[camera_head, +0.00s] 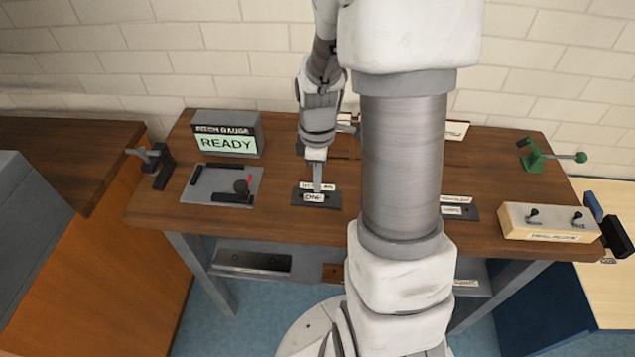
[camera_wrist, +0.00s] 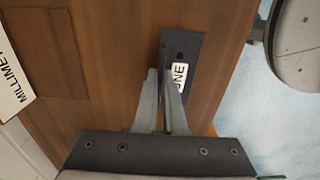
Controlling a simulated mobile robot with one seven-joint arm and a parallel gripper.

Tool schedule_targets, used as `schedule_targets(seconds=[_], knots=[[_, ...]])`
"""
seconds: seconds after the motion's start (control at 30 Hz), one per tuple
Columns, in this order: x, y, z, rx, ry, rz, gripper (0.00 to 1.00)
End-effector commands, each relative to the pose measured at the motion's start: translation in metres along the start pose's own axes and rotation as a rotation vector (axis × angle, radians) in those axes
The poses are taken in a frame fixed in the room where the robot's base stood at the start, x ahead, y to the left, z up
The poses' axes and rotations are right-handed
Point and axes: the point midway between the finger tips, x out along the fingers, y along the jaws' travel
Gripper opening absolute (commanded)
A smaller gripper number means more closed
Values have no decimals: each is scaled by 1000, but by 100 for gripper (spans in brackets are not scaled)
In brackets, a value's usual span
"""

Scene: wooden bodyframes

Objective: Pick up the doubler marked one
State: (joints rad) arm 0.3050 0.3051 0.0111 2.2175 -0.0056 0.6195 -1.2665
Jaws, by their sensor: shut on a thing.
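The doubler marked one (camera_head: 301,200) is a flat dark plate with a white "ONE" label, at the middle of the wooden bench (camera_head: 265,215). In the wrist view the doubler (camera_wrist: 177,48) lies near the bench edge, its label partly hidden by a finger. My gripper (camera_head: 317,187) points down at the doubler and is shut on it; the fingertips also show in the wrist view (camera_wrist: 163,74). The grip point itself is mostly hidden by the fingers. I cannot tell whether any gap exists between plate and bench.
A gauge box reading READY (camera_head: 228,142) and a grey fixture (camera_head: 215,182) stand to the left. Another dark plate (camera_head: 471,212) is partly behind my arm. A switch box (camera_head: 550,224) and green clamp (camera_head: 535,157) are on the right. A "MILLIME…" card (camera_wrist: 12,88) lies left in the wrist view.

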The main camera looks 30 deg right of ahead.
Motion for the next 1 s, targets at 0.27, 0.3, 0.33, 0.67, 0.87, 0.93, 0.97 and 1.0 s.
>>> schedule_targets(seconds=[0.27,0.3,0.33,0.67,0.87,0.93,0.97,1.0], knots=[[-47,-9,21,7,0,4,0],[-53,-13,30,7,0,4,0],[-57,-16,36,7,0,4,0],[-93,-43,92,3,0,3,0],[-105,-49,104,0,0,1,0],[-110,-50,106,0,0,1,0],[-113,-50,106,0,0,1,0],[-117,-50,106,0,0,1,0]])
